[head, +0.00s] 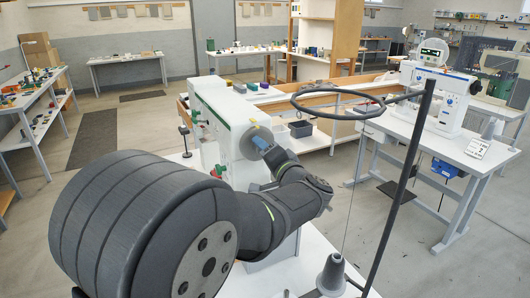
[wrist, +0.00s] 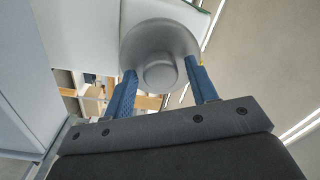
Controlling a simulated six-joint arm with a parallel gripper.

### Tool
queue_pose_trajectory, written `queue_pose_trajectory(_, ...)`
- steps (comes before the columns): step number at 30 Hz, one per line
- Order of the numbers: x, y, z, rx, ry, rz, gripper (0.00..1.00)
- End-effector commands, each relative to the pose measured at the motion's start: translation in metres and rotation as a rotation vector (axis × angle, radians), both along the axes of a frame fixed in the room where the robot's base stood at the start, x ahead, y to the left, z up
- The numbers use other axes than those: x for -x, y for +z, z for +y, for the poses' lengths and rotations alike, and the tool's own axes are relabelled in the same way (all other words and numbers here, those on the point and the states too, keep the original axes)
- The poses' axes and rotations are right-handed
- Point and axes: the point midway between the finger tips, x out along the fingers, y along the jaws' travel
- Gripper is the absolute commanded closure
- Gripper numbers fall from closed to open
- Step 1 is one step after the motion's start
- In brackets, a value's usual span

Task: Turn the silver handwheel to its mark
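The silver handwheel (wrist: 160,40) is a round grey disc with a raised hub (wrist: 160,76). It fills the upper middle of the wrist view. A small yellow spot (wrist: 202,63) shows at the wheel's right edge.
A dark ring on a pole (head: 400,185) rises right of my arm, with a grey cone (head: 332,272) at its foot. A second white machine (head: 437,98) stands on a table at the right. Grey floor lies between the tables.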

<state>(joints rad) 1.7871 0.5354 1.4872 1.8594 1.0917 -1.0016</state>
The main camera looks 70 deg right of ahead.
Motion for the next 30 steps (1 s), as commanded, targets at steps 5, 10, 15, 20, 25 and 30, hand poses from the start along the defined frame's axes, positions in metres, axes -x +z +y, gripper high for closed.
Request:
queue_pose_trajectory(5, 0.000, 0.000, 0.000, 0.000, 0.000, 0.000, 0.43)
queue_pose_trajectory(10, 0.002, 0.000, 0.001, -0.001, -0.001, 0.000, 0.43)
queue_pose_trajectory(15, 0.017, 0.000, 0.015, 0.001, -0.003, 0.000, 0.43)
queue_pose_trajectory(20, 0.044, -0.001, 0.041, 0.001, -0.004, 0.001, 0.43)
queue_pose_trajectory(25, 0.075, -0.002, 0.070, 0.000, -0.006, 0.000, 0.43)
queue_pose_trajectory(30, 0.101, -0.003, 0.096, 0.001, -0.004, 0.001, 0.43)
